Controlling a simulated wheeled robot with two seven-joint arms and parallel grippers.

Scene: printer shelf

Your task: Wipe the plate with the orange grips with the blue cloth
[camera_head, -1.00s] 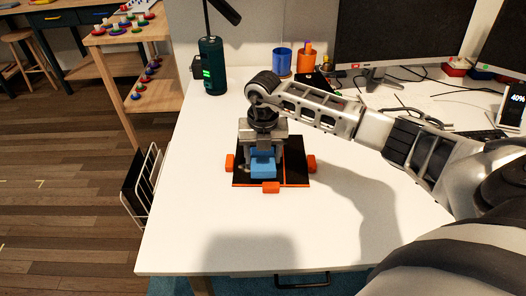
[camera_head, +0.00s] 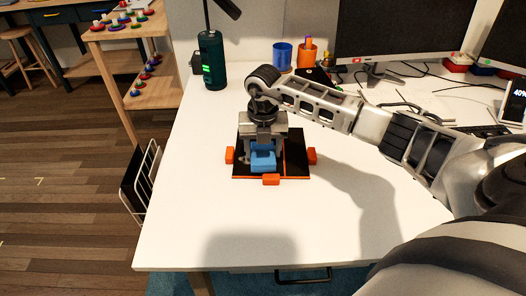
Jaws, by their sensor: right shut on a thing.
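A black square plate (camera_head: 296,165) with orange edging lies flat on the white desk. Orange grips show at its left (camera_head: 230,155), right (camera_head: 312,156) and front (camera_head: 271,179) sides. My right gripper (camera_head: 263,148) points down over the middle of the plate and is shut on the blue cloth (camera_head: 263,161). The cloth is a folded blue block at the plate's surface; I cannot tell how firmly it touches. The gripper hides the plate's back middle part. My left gripper is not in view.
The white desk (camera_head: 200,220) is clear in front of the plate. A dark green cylinder (camera_head: 212,65), a blue cup (camera_head: 282,57) and an orange cup (camera_head: 306,56) stand behind. Monitors and cables fill the back right. A white wire rack (camera_head: 143,185) is beside the desk's left edge.

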